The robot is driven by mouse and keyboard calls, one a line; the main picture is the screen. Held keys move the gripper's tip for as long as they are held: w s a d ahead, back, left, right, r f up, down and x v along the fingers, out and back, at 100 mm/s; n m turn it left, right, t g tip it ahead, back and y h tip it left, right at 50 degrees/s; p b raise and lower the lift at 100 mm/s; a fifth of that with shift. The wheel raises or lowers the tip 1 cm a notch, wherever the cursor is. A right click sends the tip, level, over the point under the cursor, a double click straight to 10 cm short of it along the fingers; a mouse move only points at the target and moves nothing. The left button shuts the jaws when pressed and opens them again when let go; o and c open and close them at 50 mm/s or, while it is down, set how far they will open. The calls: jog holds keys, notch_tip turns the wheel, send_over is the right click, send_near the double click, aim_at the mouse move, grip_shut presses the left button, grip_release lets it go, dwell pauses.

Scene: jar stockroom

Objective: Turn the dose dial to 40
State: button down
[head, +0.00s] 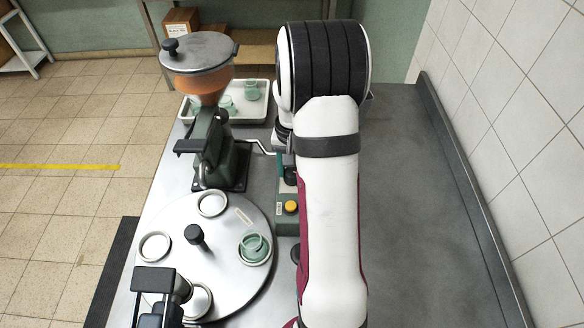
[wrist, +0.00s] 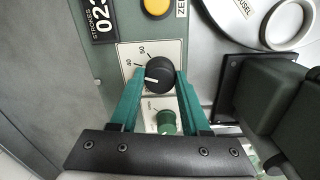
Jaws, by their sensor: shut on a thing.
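The dose dial (wrist: 160,75) is a round black knob with a white pointer line, on a pale scale plate (wrist: 128,50). My gripper (wrist: 160,73) has its two teal fingers on either side of the knob and is shut on it. The pointer faces left in the wrist view, slightly downward. The rest of the scale is hidden by the fingers and knob.
A green knob (wrist: 167,122) sits just below the dial. A yellow button (wrist: 157,6) and a strokes counter (wrist: 101,22) are above. The round carousel plate (head: 180,262) with rings and a green jar (head: 253,247) is beside the panel. A hopper (head: 198,62) and white tray (head: 262,104) stand behind.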

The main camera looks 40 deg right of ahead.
jog(key=shift+c, duration=1.9)
grip_release()
notch_tip(320, 180, up, 16)
jog(key=s+a+r+n, duration=0.1)
jog(key=s+a, duration=0.1)
jog(key=a, duration=0.5)
jog(key=s+a+n, duration=0.1)
jog(key=s+a, duration=0.1)
jog(key=a, duration=0.5)
jog(key=s+a+f+n+y, duration=0.1)
jog(key=s+a+f+n, duration=0.2)
jog(key=s+a, duration=1)
jog(key=shift+s+a+f+y, duration=0.2)
jog(key=shift+s+f+y, duration=0.25)
jog(key=shift+f, duration=0.1)
